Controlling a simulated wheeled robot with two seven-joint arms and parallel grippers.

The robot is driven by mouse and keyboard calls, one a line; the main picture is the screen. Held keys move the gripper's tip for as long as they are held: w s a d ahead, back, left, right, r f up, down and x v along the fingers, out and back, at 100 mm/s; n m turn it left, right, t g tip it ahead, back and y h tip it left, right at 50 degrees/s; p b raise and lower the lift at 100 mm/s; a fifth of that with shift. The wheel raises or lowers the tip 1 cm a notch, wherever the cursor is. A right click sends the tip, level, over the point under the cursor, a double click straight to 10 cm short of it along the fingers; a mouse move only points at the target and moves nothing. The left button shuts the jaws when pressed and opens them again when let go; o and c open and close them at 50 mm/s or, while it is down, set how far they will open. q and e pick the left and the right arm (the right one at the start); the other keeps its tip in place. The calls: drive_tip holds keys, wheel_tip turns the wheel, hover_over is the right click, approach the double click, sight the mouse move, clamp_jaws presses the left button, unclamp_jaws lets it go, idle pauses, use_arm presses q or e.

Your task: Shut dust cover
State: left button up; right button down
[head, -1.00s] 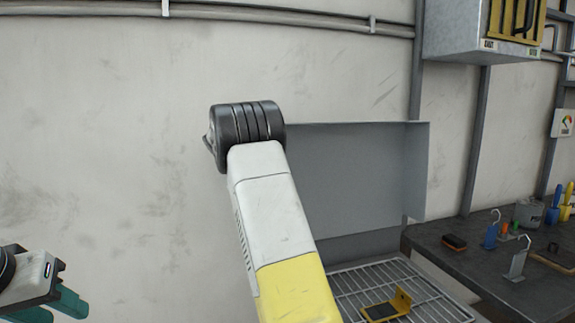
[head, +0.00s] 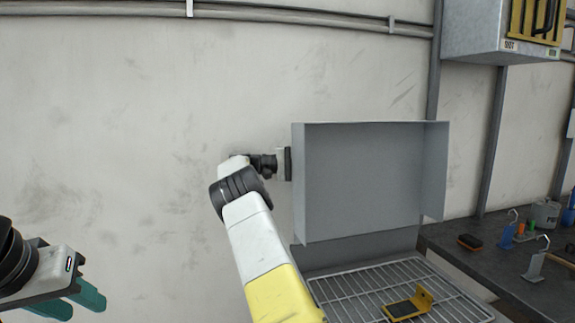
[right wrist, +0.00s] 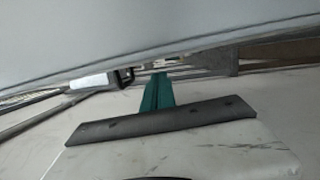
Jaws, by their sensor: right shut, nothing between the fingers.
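The dust cover (head: 372,180) is a grey shallow box lid, standing raised and upright above a wire rack base in the head view. My right arm reaches up to its left edge; its hand goes behind the cover and its fingers are hidden there. In the right wrist view, my right gripper (right wrist: 158,92) shows teal fingers shut with nothing between them. The cover's grey underside or back (right wrist: 120,35) fills the top of that view, close to the fingers; contact cannot be told. My left gripper (head: 80,302) is empty at the lower left, fingers apart, far from the cover.
The wire rack (head: 345,287) holds a yellow and black bracket (head: 408,306). A dark bench (head: 480,262) with hooks and small items stands at right. A grey wall box (head: 485,38) hangs at upper right.

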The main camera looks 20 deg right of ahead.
sight(333, 163)
drive_tip(key=x, duration=0.6)
drive_tip(key=shift+s, duration=0.1)
